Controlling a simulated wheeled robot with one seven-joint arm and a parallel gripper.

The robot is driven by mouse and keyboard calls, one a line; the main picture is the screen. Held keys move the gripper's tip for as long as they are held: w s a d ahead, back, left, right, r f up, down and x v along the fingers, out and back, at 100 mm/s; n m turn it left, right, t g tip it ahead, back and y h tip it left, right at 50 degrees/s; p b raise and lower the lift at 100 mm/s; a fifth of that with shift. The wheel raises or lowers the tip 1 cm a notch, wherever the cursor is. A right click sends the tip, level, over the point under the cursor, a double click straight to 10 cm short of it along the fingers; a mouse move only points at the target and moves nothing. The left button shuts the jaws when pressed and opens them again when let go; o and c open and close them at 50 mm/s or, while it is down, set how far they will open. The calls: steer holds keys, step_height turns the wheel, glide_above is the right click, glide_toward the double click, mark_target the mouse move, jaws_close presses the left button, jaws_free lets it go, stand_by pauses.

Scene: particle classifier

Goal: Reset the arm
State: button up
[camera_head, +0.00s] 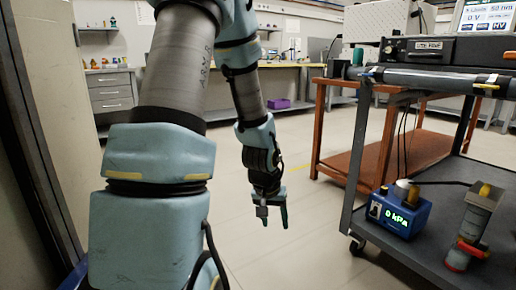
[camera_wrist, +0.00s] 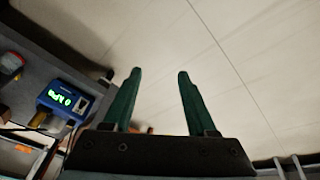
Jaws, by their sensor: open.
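My gripper (camera_head: 272,216) hangs at the end of my arm over open floor, fingers pointing down, left of the grey cart. In the wrist view my gripper (camera_wrist: 154,95) has two green fingers spread apart with only floor between them. It holds nothing. My arm fills the left and middle of the head view, bent down from the top.
A grey cart (camera_head: 345,215) at right carries a blue meter box (camera_head: 398,212) reading 0 kPa and a grey-red valve piece (camera_head: 474,225). Behind it stands a brown wooden table (camera_head: 335,165). Grey drawers (camera_head: 110,93) stand back left. The floor (camera_head: 310,250) between is clear.

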steer(key=s+a+r+n+g+y+p, duration=0.1)
steer(key=s+a+r+n+y+p, duration=0.15)
steer(key=s+a+r, duration=0.8)
step_height(320, 180, up, 39)
steer(key=w+p, duration=0.2)
steer(key=p, duration=3.6)
steer(key=shift+w+a+h, duration=0.15)
steer(key=shift+a+h, duration=0.2)
